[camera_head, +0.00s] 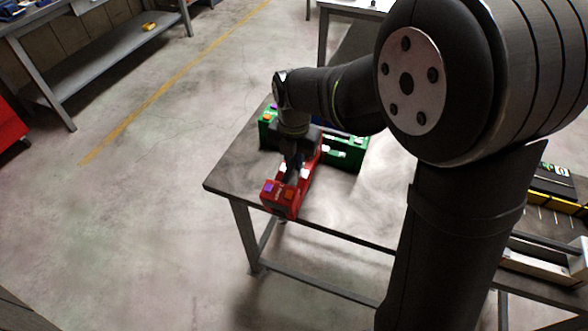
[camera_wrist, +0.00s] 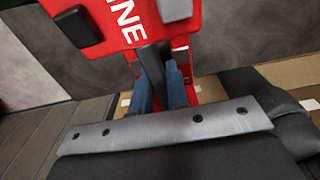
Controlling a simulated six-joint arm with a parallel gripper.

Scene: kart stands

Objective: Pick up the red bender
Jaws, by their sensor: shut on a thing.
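The red bender (camera_head: 281,198) is a long red block with purple and orange patches at its front end. It lies at or just above the left part of a dark table, and I cannot tell if it touches the top. My gripper (camera_head: 291,168) points down over its middle and is shut on it. The exact contact is partly hidden.
A green block (camera_head: 345,152) lies behind the red bender on the table (camera_head: 235,175), with another green part (camera_head: 267,131) left of my wrist. At the right are black and yellow items (camera_head: 555,185) and a pale tray (camera_head: 540,262). Open floor lies left of the table.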

